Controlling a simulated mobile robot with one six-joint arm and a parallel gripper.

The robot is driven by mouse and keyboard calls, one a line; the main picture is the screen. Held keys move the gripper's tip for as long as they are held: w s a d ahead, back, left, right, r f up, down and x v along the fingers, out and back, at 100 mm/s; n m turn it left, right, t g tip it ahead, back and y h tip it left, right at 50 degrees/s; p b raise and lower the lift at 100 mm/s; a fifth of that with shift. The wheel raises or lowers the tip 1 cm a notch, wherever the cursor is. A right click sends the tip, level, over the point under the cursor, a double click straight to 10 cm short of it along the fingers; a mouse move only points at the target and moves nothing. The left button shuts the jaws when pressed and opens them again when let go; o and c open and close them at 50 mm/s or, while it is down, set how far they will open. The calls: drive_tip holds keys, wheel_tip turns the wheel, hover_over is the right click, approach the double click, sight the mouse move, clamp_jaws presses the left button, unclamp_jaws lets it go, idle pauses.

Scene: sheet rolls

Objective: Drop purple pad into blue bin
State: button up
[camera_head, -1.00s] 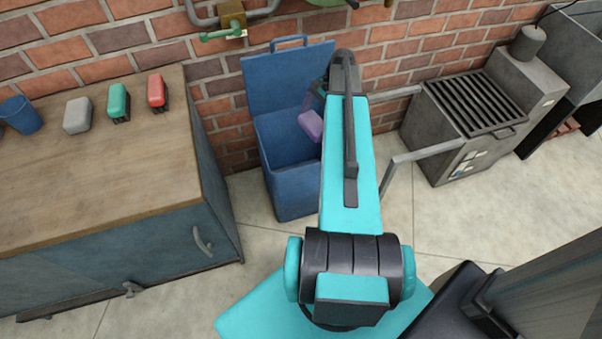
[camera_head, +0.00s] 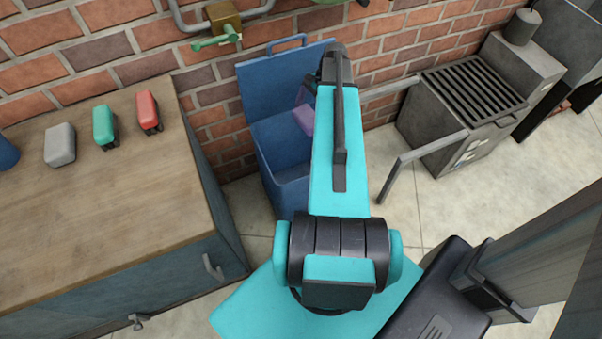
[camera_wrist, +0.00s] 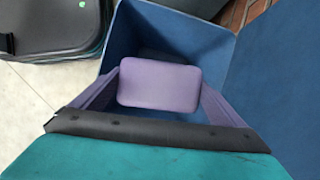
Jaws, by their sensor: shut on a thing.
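The purple pad (camera_wrist: 160,86) is held between the two purple fingers of my gripper (camera_wrist: 158,92), which is shut on it. In the wrist view the pad is over the mouth of the open blue bin (camera_wrist: 212,45), with the dark inside showing beyond it. In the head view the blue bin (camera_head: 286,185) stands against the brick wall with its lid raised. The pad (camera_head: 304,118) shows there only in part, at the bin's opening left of my arm, which hides the rest of the gripper.
A wooden-topped cabinet (camera_head: 90,205) stands left of the bin. A grey grill (camera_head: 470,100) stands to the right. A green-handled valve (camera_head: 220,38) is on the wall.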

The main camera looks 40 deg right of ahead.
drive_tip(key=shift+w, duration=0.15)
drive_tip(key=shift+f, duration=0.1)
drive_tip(key=shift+f+b, duration=2.55)
drive_tip(key=shift+f, duration=0.35)
drive_tip(key=o, duration=0.8)
drive_tip(key=v, duration=1.3)
drive_tip(key=shift+r, duration=0.4)
